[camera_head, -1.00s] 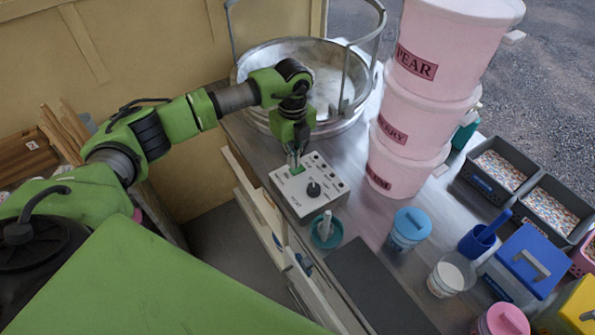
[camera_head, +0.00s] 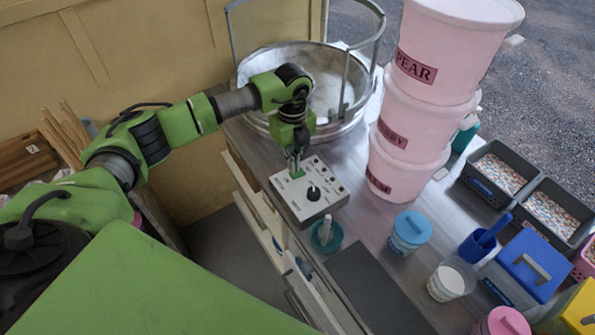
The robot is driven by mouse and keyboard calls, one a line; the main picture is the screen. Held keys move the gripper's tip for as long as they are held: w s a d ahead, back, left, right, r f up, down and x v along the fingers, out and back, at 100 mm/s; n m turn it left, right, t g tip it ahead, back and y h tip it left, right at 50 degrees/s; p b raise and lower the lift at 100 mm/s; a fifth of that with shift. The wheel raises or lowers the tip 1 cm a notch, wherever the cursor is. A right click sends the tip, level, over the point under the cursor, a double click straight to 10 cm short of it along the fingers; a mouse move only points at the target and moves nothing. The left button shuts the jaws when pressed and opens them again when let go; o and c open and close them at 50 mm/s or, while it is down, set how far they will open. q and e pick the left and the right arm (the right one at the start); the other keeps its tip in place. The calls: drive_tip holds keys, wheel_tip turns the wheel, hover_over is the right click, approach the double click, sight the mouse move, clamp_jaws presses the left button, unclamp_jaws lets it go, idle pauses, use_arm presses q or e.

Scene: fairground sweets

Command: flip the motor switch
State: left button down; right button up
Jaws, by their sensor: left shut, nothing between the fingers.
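A light grey control box (camera_head: 322,204) with a black knob (camera_head: 313,193) and several small switches and labels lies on the metal counter. My left gripper (camera_head: 296,170) is shut and empty, pointing down at the box's far left part. Its fingertips are at or just above the panel beside a small green part; I cannot tell whether they touch. The motor switch itself is not clearly made out, and the fingers may cover it. My right gripper is not in view.
A round metal pan (camera_head: 351,121) with an upright metal frame stands behind the box. Stacked pink tubs (camera_head: 400,178) rise to its right. A teal cup (camera_head: 338,238) stands close in front, with a blue-lidded jar (camera_head: 411,228) to the right. A dark mat (camera_head: 372,290) lies nearer.

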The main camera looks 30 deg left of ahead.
use_arm(q)
drive_tip(key=shift+f+b, duration=0.8)
drive_tip(key=shift+f, duration=0.3)
idle(0.7)
drive_tip(key=shift+r+p, duration=2.45)
drive_tip(key=shift+r, duration=1.1)
